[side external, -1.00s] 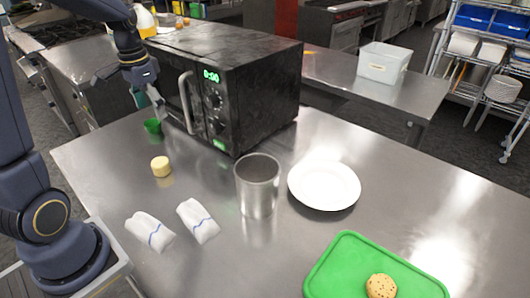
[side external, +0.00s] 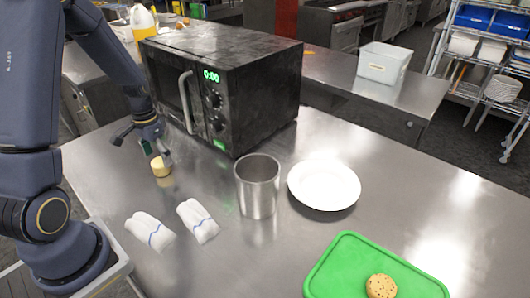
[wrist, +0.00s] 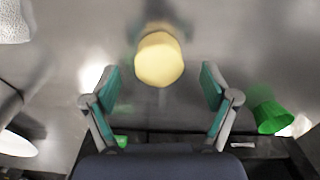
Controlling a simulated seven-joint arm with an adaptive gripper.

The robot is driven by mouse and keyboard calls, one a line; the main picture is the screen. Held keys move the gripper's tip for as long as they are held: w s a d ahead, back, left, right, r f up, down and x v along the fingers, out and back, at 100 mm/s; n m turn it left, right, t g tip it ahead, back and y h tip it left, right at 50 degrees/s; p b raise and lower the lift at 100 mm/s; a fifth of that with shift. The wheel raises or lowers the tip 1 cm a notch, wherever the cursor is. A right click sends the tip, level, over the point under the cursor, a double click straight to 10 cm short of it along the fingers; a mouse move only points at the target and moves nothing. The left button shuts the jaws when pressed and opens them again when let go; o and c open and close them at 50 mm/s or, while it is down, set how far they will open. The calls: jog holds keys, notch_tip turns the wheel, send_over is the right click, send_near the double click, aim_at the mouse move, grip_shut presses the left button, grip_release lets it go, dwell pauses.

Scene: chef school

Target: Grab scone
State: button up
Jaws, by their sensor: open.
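A small pale yellow, round, flat-topped piece (side external: 161,166) stands on the metal table in front of the microwave. In the wrist view it (wrist: 158,60) lies ahead of my gripper (wrist: 160,85), centred between the spread fingers. My gripper (side external: 156,150) is open and empty, close above this piece in the side view. A round, speckled tan baked piece (side external: 381,286) lies on the green board (side external: 335,262) at the front right, far from my gripper. I cannot tell for sure which of the two is the scone.
A black microwave (side external: 225,80) stands behind my gripper. A green cup (wrist: 268,112) is beside the gripper in the wrist view. Two folded white cloths (side external: 150,231), a metal canister (side external: 257,188) and a white plate (side external: 324,184) stand to the right and front. The right side has free table.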

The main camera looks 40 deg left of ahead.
aim_at(159, 161)
notch_tip(159, 161, down, 3)
jog(key=shift+f, duration=0.15)
jog(key=shift+c, duration=0.4)
jog(key=c, duration=1.2)
